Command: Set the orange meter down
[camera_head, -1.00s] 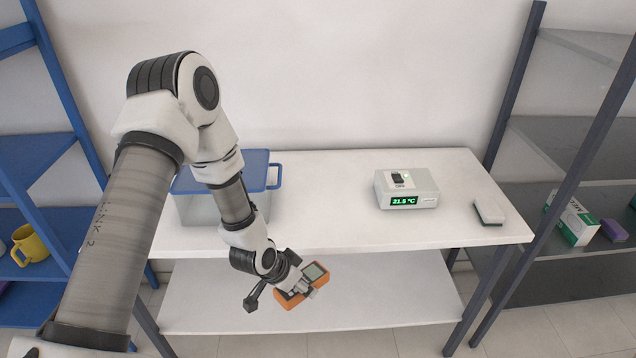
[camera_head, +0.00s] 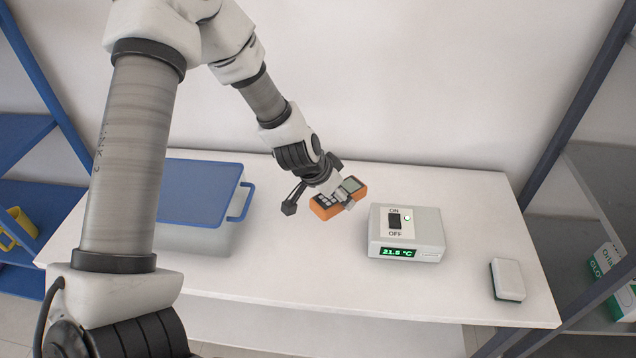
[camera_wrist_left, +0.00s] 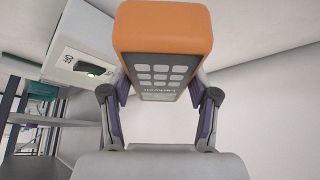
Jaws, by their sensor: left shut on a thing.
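The orange meter (camera_head: 325,207) has a grey keypad and a small screen. My left gripper (camera_head: 338,193) is shut on it, over the white table (camera_head: 290,275), between the blue-lidded box and the grey display unit. I cannot tell from the head view whether the meter touches the table. In the left wrist view the orange meter (camera_wrist_left: 163,32) sits between the two fingers (camera_wrist_left: 158,100), its keypad facing the camera. My right gripper is not in view.
A clear box with a blue lid (camera_head: 195,192) stands left of the meter. A grey unit (camera_head: 428,228) with an ON/OFF switch and green readout stands close on the right. A white-and-green eraser-like block (camera_head: 508,279) lies further right. The table front is bare.

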